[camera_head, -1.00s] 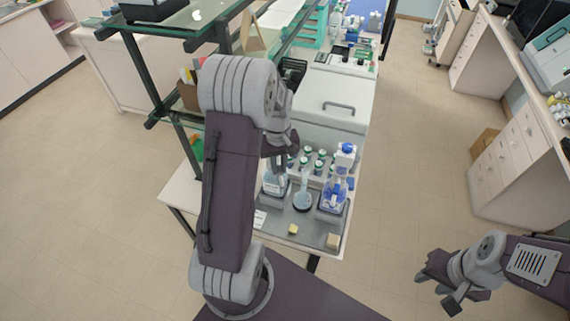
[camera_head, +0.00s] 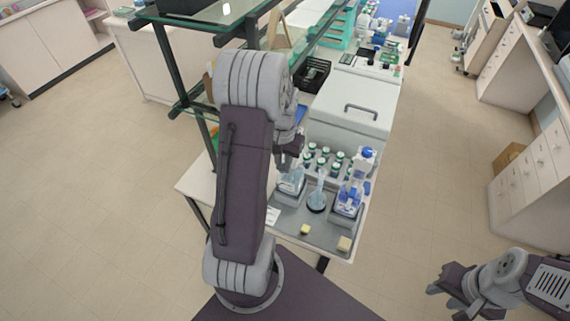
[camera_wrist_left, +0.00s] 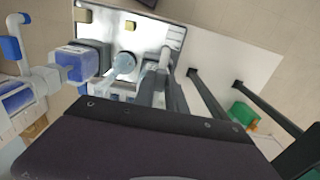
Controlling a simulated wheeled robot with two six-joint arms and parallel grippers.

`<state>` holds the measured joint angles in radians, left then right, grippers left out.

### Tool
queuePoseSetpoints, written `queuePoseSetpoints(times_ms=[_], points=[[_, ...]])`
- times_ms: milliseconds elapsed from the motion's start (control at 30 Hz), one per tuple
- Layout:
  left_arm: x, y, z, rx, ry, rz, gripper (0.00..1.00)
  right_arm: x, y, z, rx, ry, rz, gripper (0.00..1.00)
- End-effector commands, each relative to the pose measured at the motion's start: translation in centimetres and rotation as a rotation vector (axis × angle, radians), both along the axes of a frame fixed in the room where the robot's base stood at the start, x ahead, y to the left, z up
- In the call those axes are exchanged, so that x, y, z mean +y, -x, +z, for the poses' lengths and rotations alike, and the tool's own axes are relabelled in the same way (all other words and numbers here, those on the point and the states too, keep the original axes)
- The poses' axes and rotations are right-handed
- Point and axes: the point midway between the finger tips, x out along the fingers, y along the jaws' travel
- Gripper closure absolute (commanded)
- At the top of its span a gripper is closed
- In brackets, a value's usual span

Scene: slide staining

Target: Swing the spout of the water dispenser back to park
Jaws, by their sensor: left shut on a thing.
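My left gripper (camera_head: 290,150) is over the back left of the grey tray (camera_head: 320,233), just above a clear bottle (camera_head: 291,183) with a light label. In the left wrist view its fingers (camera_wrist_left: 163,78) reach toward the tray. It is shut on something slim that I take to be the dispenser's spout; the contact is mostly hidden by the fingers. A clear conical flask (camera_head: 317,199) stands in the middle of the tray. A blue-labelled bottle (camera_head: 349,198) with a blue-and-white top stands to its right. My right gripper (camera_head: 455,296) is open and empty, low at the right over the floor.
Several green-and-white capped vials (camera_head: 322,160) stand behind the tray. A yellow block (camera_head: 305,230) and a tan block (camera_head: 344,243) lie at its front. A white lidded box (camera_head: 350,112) stands behind. The glass shelf frame (camera_head: 190,100) is at the left. Floor is free to the right.

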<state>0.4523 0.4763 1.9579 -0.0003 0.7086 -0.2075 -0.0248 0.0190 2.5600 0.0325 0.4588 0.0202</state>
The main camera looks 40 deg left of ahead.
Motion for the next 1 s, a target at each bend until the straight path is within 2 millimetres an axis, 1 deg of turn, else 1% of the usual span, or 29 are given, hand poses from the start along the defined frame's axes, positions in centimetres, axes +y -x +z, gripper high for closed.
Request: queuePoseSetpoints(times_ms=[400, 433, 467, 500, 833, 933, 1000], points=[[0.1, -0.1, 0.0, -0.003, -0.001, -0.007, 1.0, 0.0, 0.0, 0.0, 0.0, 0.0, 0.0, 0.64], [0.1, -0.1, 0.0, -0.003, -0.001, -0.007, 0.82, 0.0, 0.0, 0.0, 0.0, 0.0, 0.0, 0.64], [0.1, -0.1, 0.0, -0.003, -0.001, -0.007, 0.73, 0.0, 0.0, 0.0, 0.0, 0.0, 0.0, 0.64], [0.1, -0.1, 0.0, -0.003, -0.001, -0.007, 0.62, 0.0, 0.0, 0.0, 0.0, 0.0, 0.0, 0.64], [0.1, -0.1, 0.1, -0.003, -0.001, -0.006, 0.62, 0.0, 0.0, -0.1, 0.0, 0.0, 0.0, 0.64], [0.1, -0.2, 1.3, -0.008, -0.003, -0.006, 0.62, 0.0, 0.0, -0.6, 0.0, 0.0, 0.0, 0.64], [0.1, -0.2, 2.8, -0.009, -0.004, -0.006, 0.62, 0.0, 0.0, -1.1, 0.0, 0.0, 0.0, 0.64]])
